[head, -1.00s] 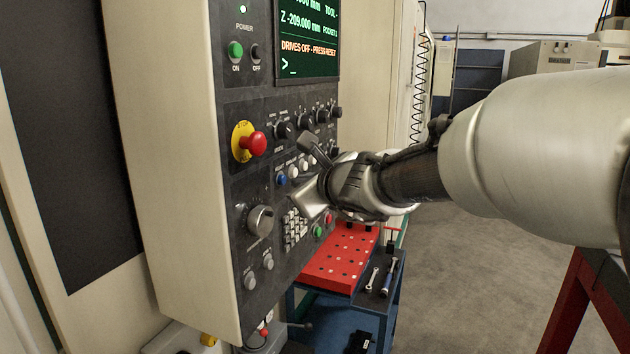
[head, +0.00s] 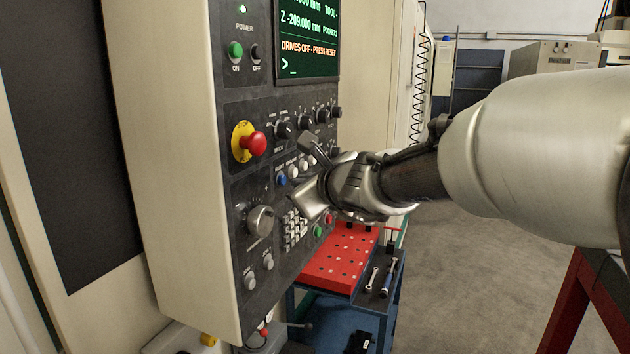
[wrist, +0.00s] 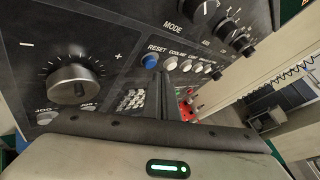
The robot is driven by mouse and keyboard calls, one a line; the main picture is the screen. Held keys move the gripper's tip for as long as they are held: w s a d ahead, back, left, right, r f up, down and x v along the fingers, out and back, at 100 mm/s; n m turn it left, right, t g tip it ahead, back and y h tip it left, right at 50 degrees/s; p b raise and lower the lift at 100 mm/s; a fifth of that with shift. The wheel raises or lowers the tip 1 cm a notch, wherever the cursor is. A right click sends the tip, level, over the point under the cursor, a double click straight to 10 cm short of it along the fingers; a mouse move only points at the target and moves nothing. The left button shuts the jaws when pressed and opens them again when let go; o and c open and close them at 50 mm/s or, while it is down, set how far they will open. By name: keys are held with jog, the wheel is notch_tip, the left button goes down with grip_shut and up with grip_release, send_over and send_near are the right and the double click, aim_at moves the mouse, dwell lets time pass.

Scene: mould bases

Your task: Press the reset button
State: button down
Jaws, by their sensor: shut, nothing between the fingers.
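The reset button is a blue round button (wrist: 150,60) under the word RESET in the wrist view, at the left end of a row with several white buttons. In the head view the blue button (head: 282,180) shows just left of my gripper (head: 298,202). My gripper is shut and empty. In the wrist view its fingertips (wrist: 161,77) lie close below the blue button and seem apart from it. I cannot tell the exact gap to the panel. The screen (head: 309,40) reads "DRIVES OFF - PRESS RESET".
A red emergency stop (head: 253,144) on yellow is up-left of my gripper. A large dial (head: 261,220) and a keypad (head: 294,229) sit low on the panel. A red-topped cart (head: 342,258) with tools stands below. Open floor lies to the right.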

jog(key=shift+a, duration=0.1)
jog(key=shift+w+a+b, duration=0.15)
jog(key=shift+a+b, duration=0.15)
jog(key=shift+b, duration=0.05)
jog(key=shift+w+a, duration=0.15)
jog(key=shift+a, duration=0.25)
dwell(0.7)
jog(key=shift+d, duration=0.2)
jog(key=shift+s+d, duration=0.3)
jog(key=shift+d, duration=0.3)
jog(key=shift+s+d+p, duration=0.15)
jog(key=shift+s+d, duration=0.15)
jog(key=shift+d, duration=0.5)
jog(key=shift+s+d+p, duration=0.2)
jog(key=shift+s+d, duration=0.05)
jog(key=shift+d, duration=0.5)
jog(key=shift+s+d+p, duration=0.15)
jog(key=shift+s+d, duration=0.15)
jog(key=shift+d, duration=0.5)
